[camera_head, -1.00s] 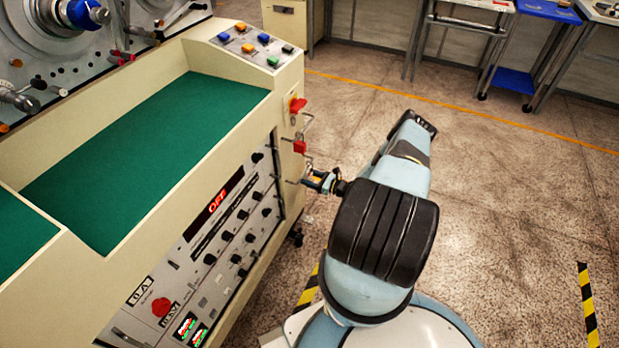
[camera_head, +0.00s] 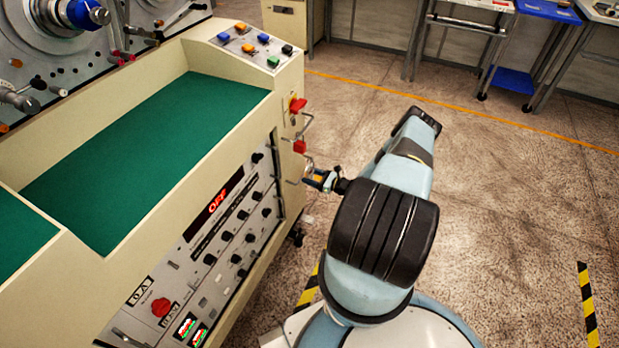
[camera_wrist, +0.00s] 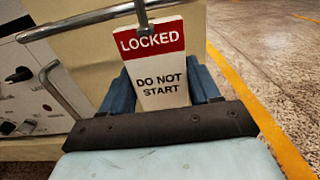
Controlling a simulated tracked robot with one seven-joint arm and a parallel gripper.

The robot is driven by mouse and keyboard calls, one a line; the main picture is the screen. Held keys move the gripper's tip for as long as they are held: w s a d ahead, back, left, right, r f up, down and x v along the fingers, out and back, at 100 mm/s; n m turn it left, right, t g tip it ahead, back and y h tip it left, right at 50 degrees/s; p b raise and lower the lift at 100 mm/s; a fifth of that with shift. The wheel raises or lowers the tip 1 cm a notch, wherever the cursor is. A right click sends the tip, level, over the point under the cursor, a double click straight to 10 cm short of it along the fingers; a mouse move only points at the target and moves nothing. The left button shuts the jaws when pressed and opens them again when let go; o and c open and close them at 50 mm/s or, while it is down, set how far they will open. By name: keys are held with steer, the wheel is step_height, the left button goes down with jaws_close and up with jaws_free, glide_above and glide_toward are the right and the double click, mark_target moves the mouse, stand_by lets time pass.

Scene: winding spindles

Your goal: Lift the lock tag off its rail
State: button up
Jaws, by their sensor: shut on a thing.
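The lock tag (camera_wrist: 160,78), a white plate with a red "LOCKED" band and "DO NOT START" below, fills the middle of the wrist view. My gripper (camera_wrist: 163,92) is shut on it, with a blue finger at each side of its lower half. A thin metal rod (camera_wrist: 142,14) comes down to the tag's top edge. Whether the tag still hangs on it, I cannot tell. In the head view my gripper (camera_head: 323,180) is small, at the right end of the cream console; the tag cannot be made out clearly there.
A metal bar (camera_wrist: 85,20) and a bent handle (camera_wrist: 62,88) stick out near the tag's left. The cream console (camera_head: 235,100) has a red switch (camera_head: 297,105) and a red block (camera_head: 299,147) on its end. Open floor (camera_head: 500,200) lies to the right.

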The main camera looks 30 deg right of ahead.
steer(key=v, duration=0.6)
stand_by(0.8)
steer(key=shift+s+d, duration=0.15)
steer(key=shift+s, duration=0.05)
steer(key=s+d+r, duration=0.3)
steer(key=s+d, duration=0.1)
steer(key=s, duration=0.2)
steer(key=shift+d, duration=0.4)
stand_by(0.3)
steer(key=shift+s, duration=0.15)
